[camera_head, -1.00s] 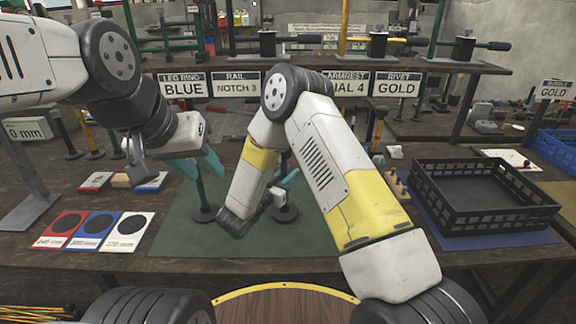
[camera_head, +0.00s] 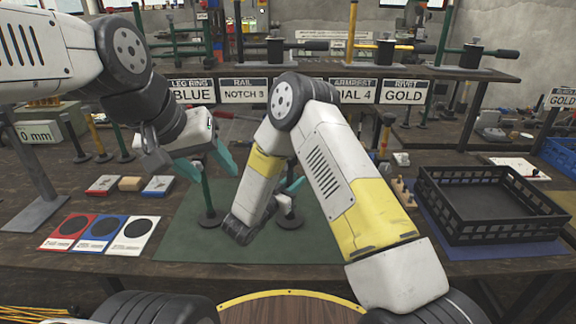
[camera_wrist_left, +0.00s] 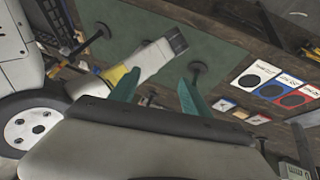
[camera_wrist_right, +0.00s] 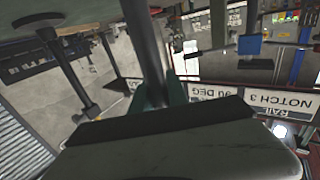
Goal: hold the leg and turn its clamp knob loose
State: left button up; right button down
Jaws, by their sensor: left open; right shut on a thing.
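My right gripper (camera_head: 291,187) is shut on the dark post of the right leg (camera_head: 289,222), whose round foot is over the green mat. The post also shows between the fingers in the right wrist view (camera_wrist_right: 144,45); my forearm covers much of this leg in the head view. My left gripper (camera_head: 206,165) is open and empty, its teal fingers apart. In the head view its fingers appear on either side of the left leg (camera_head: 208,200), which stands upright on the mat. In the left wrist view that leg (camera_wrist_left: 198,68) is partly behind one finger. No clamp knob can be made out.
The green mat (camera_head: 180,235) lies mid-table. Red, blue and white cards (camera_head: 100,230) and small blocks (camera_head: 130,184) lie at left. A black crate (camera_head: 490,238) stands at right on a blue mat. A rack with label signs (camera_head: 245,92) stands behind.

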pick_arm(q)
jog(key=w+d+f+n+g, duration=0.1)
jog(key=w+d+n+g, duration=0.3)
jog(key=w+n, duration=0.9)
jog(key=w+d+n+g, duration=0.45)
jog(key=w+n, duration=0.75)
jog(key=n, duration=0.3)
jog(key=shift+n+t, duration=0.3)
jog(key=shift+t, duration=0.15)
jog(key=x, duration=1.2)
jog(key=shift+r, duration=0.1)
grip_shut()
